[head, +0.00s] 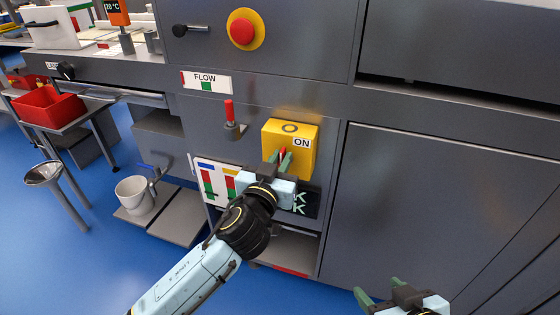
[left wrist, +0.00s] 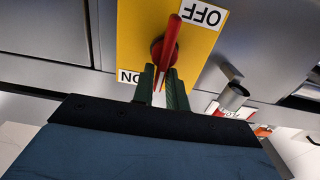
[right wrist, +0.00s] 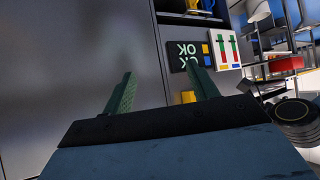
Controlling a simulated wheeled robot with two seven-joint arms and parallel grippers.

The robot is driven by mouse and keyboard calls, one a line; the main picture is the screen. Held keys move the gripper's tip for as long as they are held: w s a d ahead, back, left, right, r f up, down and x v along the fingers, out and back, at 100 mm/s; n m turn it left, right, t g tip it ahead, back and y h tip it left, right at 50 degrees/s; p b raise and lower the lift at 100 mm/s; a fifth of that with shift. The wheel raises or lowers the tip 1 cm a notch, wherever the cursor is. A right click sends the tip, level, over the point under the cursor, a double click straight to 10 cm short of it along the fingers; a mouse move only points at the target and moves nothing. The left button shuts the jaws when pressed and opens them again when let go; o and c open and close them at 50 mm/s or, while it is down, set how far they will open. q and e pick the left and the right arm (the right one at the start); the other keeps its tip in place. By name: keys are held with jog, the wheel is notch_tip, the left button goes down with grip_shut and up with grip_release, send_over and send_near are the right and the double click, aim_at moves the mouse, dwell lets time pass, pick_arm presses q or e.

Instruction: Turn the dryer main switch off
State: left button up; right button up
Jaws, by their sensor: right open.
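The dryer main switch is a yellow box (head: 272,134) on the grey machine front, with a red handle (head: 282,155). An ON label (head: 301,143) is at its right in the head view. In the left wrist view, which looks upside down, the red handle (left wrist: 171,40) runs nearly upright, and an OFF label (left wrist: 201,14) is at the upper right. My left gripper (head: 279,161) is at the box, its green fingers (left wrist: 160,85) close together on either side of the handle's end. My right gripper (right wrist: 160,95) is open and empty, low at the right, away from the switch.
A red emergency button (head: 241,32) is above the switch. A red-tipped lever (head: 229,112) under the FLOW label (head: 206,82) stands left of the box. A dark OK panel (head: 312,204) is below it. The large grey panel (head: 420,190) at the right is clear.

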aim_at(292, 163)
pick_arm(q)
jog(key=shift+f, duration=0.15)
grip_shut()
pick_arm(e)
jog(key=shift+s, duration=0.1)
jog(key=s+d+f+g+h+p, duration=0.25)
jog(key=s+d+f+g, duration=0.2)
jog(key=s+g, duration=0.4)
pick_arm(q)
jog(key=m+p, duration=0.1)
jog(key=m, duration=0.4)
jog(key=d+f+m+p, duration=0.1)
jog(key=m, duration=0.5)
jog(key=f+m+p, duration=0.1)
jog(key=m, duration=0.5)
jog(key=shift+s+d+f, duration=0.15)
jog(key=shift+s+d, duration=0.1)
jog(key=shift+d, duration=0.05)
jog(key=shift+m, duration=0.5)
pick_arm(e)
notch_tip(292, 163, down, 9)
jog(key=d+t, duration=0.1)
jog(key=d, duration=0.1)
jog(key=shift+f, duration=0.2)
jog(key=shift+w, duration=0.2)
